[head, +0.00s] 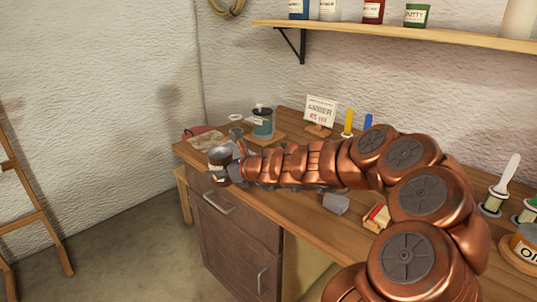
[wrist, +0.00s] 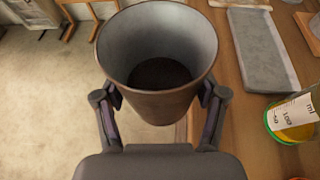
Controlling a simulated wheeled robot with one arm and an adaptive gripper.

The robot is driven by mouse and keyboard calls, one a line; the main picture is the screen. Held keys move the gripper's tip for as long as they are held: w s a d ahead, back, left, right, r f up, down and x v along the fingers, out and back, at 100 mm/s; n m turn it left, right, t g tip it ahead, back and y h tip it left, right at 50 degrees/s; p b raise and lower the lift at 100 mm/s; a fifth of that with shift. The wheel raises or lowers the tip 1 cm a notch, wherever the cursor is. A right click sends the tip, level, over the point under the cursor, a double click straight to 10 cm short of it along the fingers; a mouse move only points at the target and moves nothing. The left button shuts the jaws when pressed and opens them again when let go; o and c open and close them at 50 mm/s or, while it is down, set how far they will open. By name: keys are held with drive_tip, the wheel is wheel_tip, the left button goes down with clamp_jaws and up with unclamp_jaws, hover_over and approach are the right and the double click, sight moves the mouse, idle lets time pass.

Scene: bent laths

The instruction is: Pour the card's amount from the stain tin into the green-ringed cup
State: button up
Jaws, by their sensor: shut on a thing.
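My gripper (wrist: 160,100) is shut on the stain tin (wrist: 150,104), a brown tin with a grey inside and dark stain low in it. In the head view the tin (head: 219,166) is at the far end of my arm, by the table's left edge. The wrist view shows floor beneath much of it. A clear measuring cup (wrist: 292,118) with a green ring at its base and an ml scale stands on the table right of the tin, apart from it. Something yellowish shows low in it. The card (head: 320,110) reads "AMBER"; its lower line is too small to read.
A grey slab (wrist: 262,50) lies beyond the cup in the wrist view. A teal-labelled jar (head: 262,123) stands behind my gripper. A grey block (head: 335,203) and a red-and-cream thing (head: 376,218) lie near the front edge. A shelf (head: 400,36) runs above.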

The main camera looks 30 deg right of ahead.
drive_tip(key=shift+m+h, duration=0.5)
drive_tip(key=shift+h, duration=0.1)
drive_tip(key=d, duration=0.2)
drive_tip(key=d+f+b, duration=0.1)
drive_tip(key=d, duration=0.1)
drive_tip(key=d+f, duration=0.1)
drive_tip(key=d, duration=0.1)
drive_tip(key=shift+f, duration=0.2)
drive_tip(key=shift+d+r, duration=0.15)
drive_tip(key=d+r+m+y+p, duration=0.1)
drive_tip(key=p, duration=0.3)
drive_tip(key=shift+w+m, duration=0.1)
drive_tip(key=shift+m, duration=0.2)
drive_tip(key=m+p, duration=0.1)
drive_tip(key=p, duration=0.1)
drive_tip(key=d+r+m+y+p, duration=0.1)
drive_tip(key=p, duration=0.2)
drive_tip(key=shift+w+d+r+y, duration=0.1)
drive_tip(key=shift+w+d+y, duration=0.1)
drive_tip(key=shift+d+y, duration=0.1)
drive_tip(key=shift+w+d+r+m+y+p, duration=0.1)
drive_tip(key=shift+d+r+m+y+p, duration=0.1)
drive_tip(key=shift+r+m+y+p, duration=0.65)
drive_tip(key=shift+d+r+m+p, duration=0.2)
drive_tip(key=shift+r+m+p, duration=0.3)
drive_tip(key=shift+p, duration=0.85)
drive_tip(key=shift+w+d+r+m+y+p, duration=0.1)
drive_tip(key=shift+d+r+m+y+p, duration=0.1)
drive_tip(key=shift+r+m+y+p, duration=0.65)
